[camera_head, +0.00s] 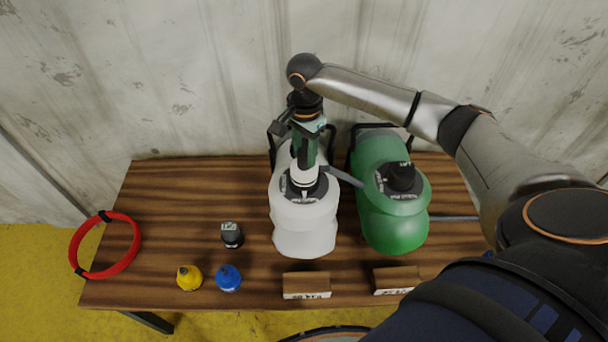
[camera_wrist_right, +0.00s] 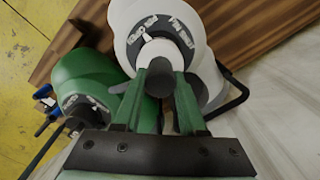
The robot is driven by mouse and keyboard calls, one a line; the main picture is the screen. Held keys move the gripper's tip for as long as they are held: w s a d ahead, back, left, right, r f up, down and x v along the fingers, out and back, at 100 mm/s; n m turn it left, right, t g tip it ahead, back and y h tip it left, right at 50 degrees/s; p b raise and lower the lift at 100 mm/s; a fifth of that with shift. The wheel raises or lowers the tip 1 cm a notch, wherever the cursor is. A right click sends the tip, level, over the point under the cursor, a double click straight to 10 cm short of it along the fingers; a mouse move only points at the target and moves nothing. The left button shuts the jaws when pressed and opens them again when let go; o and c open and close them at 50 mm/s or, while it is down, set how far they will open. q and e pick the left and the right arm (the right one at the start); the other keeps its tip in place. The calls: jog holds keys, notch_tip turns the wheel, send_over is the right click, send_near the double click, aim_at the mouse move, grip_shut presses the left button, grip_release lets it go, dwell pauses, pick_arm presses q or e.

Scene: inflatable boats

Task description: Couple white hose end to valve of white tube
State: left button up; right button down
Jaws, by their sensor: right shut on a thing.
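The white tube (camera_head: 305,232) lies on the wooden table, with a dark round valve (camera_head: 303,188) with white lettering on top. My right gripper (camera_head: 304,150) points down over it, shut on the white hose end (camera_head: 303,173). The hose end stands roughly upright at the middle of the valve; I cannot tell if it is seated. In the right wrist view, the green fingers (camera_wrist_right: 160,88) close around its dark upper part (camera_wrist_right: 160,77), and its white lower part (camera_wrist_right: 160,52) is over the valve of the white tube (camera_wrist_right: 203,30). My left gripper is out of view.
A green tube (camera_head: 397,225) with a black-capped valve (camera_head: 398,178) lies right beside the white one. Yellow (camera_head: 189,277), blue (camera_head: 228,277) and dark (camera_head: 232,234) fittings, two wooden label blocks and a red ring (camera_head: 77,240) are near the front and left. The table's left part is mostly clear.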

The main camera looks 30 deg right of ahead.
jog(key=shift+f, duration=0.15)
jog(key=shift+f, duration=0.35)
jog(key=shift+f, duration=0.8)
dwell(0.9)
jog(key=m, duration=0.4)
dwell(0.4)
jog(key=m, duration=0.2)
jog(key=shift+a+m, duration=0.1)
jog(key=shift+m, duration=1)
